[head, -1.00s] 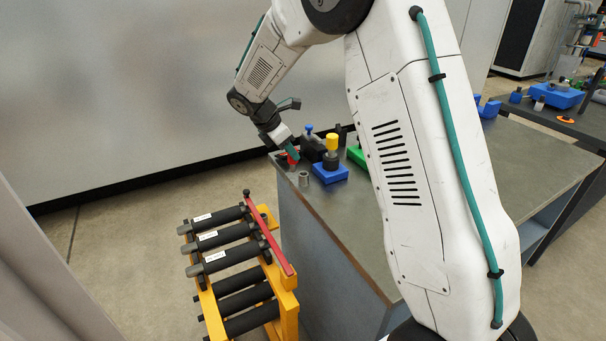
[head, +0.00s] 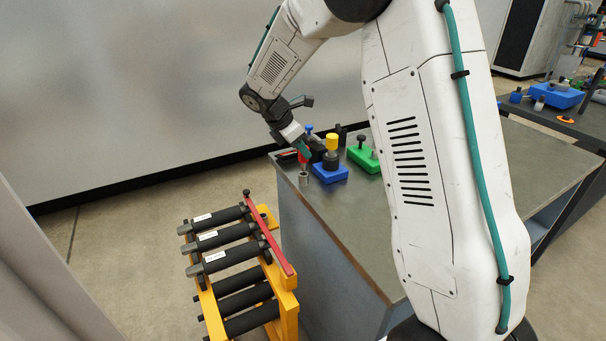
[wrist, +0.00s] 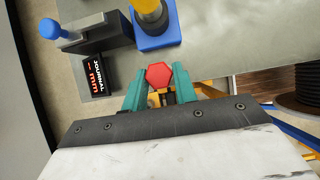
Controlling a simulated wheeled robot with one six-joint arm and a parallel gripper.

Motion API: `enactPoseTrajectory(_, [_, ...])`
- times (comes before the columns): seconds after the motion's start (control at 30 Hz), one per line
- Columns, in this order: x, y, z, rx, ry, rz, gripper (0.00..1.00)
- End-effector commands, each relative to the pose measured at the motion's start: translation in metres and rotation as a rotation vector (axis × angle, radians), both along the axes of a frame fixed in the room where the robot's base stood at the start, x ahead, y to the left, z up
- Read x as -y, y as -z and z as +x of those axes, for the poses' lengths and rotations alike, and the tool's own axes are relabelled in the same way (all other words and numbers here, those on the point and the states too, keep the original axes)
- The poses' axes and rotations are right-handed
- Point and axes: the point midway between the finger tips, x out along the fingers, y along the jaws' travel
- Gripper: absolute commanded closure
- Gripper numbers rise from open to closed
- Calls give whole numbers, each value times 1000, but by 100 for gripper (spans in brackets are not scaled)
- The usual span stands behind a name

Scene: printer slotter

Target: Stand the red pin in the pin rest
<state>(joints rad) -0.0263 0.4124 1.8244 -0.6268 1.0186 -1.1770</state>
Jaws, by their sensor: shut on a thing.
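The red pin (wrist: 160,74) shows its hexagonal red head between the teal fingertips of my gripper (wrist: 159,88) in the wrist view. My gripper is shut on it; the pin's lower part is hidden. In the head view my gripper (head: 305,150) is over the near-left corner of the bench, with a bit of the red pin (head: 302,158) showing. I cannot tell for certain which fixture is the pin rest.
A blue block (head: 330,174) with a yellow-topped pin (head: 332,142) stands close to the gripper. A grey cylinder (head: 303,178) is by the bench edge. A green block (head: 362,157) is further right. A yellow roller stand (head: 287,307) stands beside the bench.

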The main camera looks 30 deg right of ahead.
Motion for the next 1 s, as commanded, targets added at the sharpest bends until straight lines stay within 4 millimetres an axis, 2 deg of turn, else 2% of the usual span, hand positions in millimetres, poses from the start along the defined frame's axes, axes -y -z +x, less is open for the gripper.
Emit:
enactPoseTrajectory(0.37, [0, 2, 0, 0, 0, 0, 94])
enactPoseTrajectory(1.0, [0, 18, 0, -1, 0, 0, 94])
